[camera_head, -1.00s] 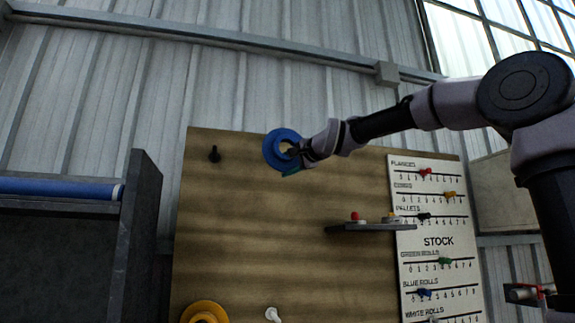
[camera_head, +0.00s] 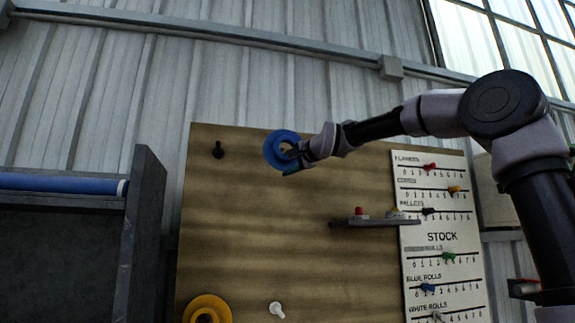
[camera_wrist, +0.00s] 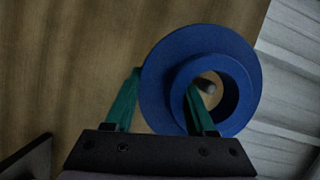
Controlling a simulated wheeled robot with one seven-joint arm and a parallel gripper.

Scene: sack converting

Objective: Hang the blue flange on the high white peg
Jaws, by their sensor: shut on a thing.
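The blue flange (camera_head: 272,151) is a ring with a wide rim, in front of the upper part of the brown board. My gripper (camera_head: 292,156) is shut on its ring wall from the right. In the wrist view, one green finger reaches into the hole of the blue flange (camera_wrist: 165,85) and the other lies outside it. A short greyish peg (camera_wrist: 208,86) shows through the hole; whether its tip is inside the ring or behind it, I cannot tell. In the head view the flange and my gripper hide that spot.
A black peg (camera_head: 218,150) stands left of the flange. A yellow flange (camera_head: 190,311) and a low white peg (camera_head: 277,309) are at the board's bottom. A small shelf (camera_head: 375,222) with small items juts out below right, beside the white stock chart (camera_head: 440,238).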

